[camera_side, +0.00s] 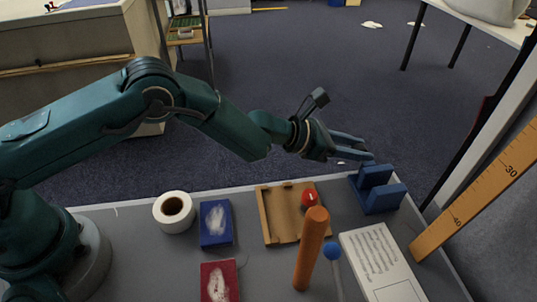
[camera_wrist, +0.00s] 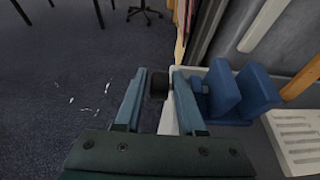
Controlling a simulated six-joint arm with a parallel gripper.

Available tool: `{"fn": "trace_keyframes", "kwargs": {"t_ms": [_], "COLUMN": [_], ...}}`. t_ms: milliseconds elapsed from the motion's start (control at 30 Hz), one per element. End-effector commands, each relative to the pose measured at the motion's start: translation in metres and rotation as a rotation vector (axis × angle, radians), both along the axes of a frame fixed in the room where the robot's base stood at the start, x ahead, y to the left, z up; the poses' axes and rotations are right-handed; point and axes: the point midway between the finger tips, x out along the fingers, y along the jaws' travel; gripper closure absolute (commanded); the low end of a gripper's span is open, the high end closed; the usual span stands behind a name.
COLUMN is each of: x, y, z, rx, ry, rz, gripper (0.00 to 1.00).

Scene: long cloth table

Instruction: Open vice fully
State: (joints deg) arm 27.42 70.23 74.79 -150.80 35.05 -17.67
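The blue vice (camera_side: 378,192) sits at the table's far edge, with a slot between its two upright jaws. In the wrist view the vice (camera_wrist: 258,90) is right of my fingers, its jaws a little apart. A dark knob (camera_wrist: 159,84) shows between my fingers, on the side of the vice toward my gripper. My gripper (camera_side: 364,148) is just beyond the table edge, close to the vice. In the wrist view my gripper (camera_wrist: 160,75) has its fingers apart, one on each side of the knob, with slight gaps. I cannot tell whether either finger touches the knob.
A wooden tray (camera_side: 268,222) with a red ball (camera_side: 309,197) lies left of the vice. An orange cylinder (camera_side: 311,250), a blue-headed stick (camera_side: 333,253) and a white panel (camera_side: 380,262) are nearer. A wooden ruler (camera_side: 480,200) slants at right. Open floor lies beyond the table.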

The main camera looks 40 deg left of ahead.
Motion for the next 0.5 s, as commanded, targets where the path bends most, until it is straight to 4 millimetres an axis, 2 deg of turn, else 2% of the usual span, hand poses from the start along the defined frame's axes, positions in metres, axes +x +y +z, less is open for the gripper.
{"fn": "trace_keyframes", "kwargs": {"t_ms": [500], "x": [0.0052], "y": [-0.0054], "z": [-0.0031], "rx": [0.0], "ry": [0.0], "rz": [0.001], "gripper": [0.61]}}
